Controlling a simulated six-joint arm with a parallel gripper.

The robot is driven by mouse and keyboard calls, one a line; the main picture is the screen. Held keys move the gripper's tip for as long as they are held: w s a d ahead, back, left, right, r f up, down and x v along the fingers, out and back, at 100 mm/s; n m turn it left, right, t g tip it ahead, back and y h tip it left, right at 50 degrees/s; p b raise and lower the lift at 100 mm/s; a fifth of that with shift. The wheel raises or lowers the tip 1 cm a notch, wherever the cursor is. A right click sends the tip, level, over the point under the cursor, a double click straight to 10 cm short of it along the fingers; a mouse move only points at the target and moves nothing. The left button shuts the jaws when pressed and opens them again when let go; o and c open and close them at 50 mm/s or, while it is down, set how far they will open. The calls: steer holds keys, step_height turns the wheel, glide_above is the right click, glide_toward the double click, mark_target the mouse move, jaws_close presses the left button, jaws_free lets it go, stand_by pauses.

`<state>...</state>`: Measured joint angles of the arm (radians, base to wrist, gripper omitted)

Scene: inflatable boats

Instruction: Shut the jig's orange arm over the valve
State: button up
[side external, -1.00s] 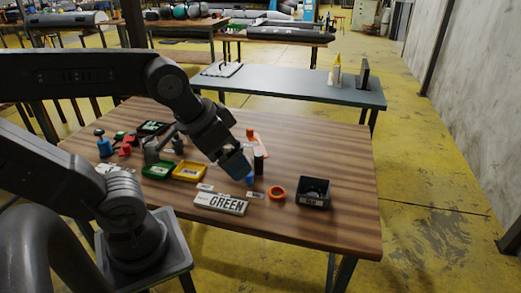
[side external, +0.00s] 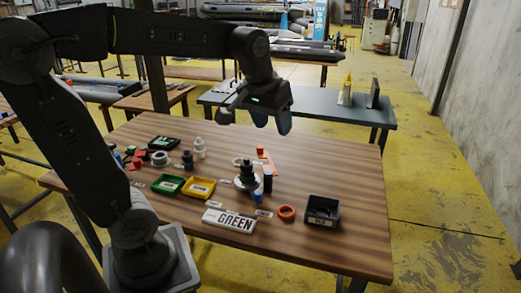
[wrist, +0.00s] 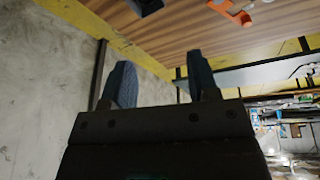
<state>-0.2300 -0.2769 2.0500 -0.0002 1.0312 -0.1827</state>
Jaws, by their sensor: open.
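The jig's orange arm (side external: 266,163) lies near the middle of the wooden table, pointing away to the back, and looks open. A valve (side external: 246,174), dark green and black on a pale round base, stands just left of it. It looks upright; I cannot tell exactly how it sits in the jig. My gripper (side external: 271,121) is open and empty, well above the table's back edge, clear of the jig. In the wrist view both blue-grey fingers (wrist: 162,82) are apart with nothing between them, and the orange arm (wrist: 232,11) shows at the top edge.
A black cylinder (side external: 267,183) stands close by the orange arm, with a blue piece (side external: 257,198) in front. Yellow (side external: 199,188) and green (side external: 168,184) trays lie left.

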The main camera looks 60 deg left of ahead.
steer(key=w+a+n+g, duration=0.1)
steer(key=w+a+n, duration=0.2)
steer(key=w+a, duration=0.35)
steer(key=n+g, duration=0.3)
steer(key=n, duration=0.4)
glide_above(260, 146)
step_height(260, 146, down, 13)
steer(key=shift+h, duration=0.4)
step_height(260, 146, down, 14)
steer(key=shift+s+d+r, duration=0.1)
steer(key=shift+r, duration=0.05)
steer(key=shift+c, duration=0.4)
jaws_close()
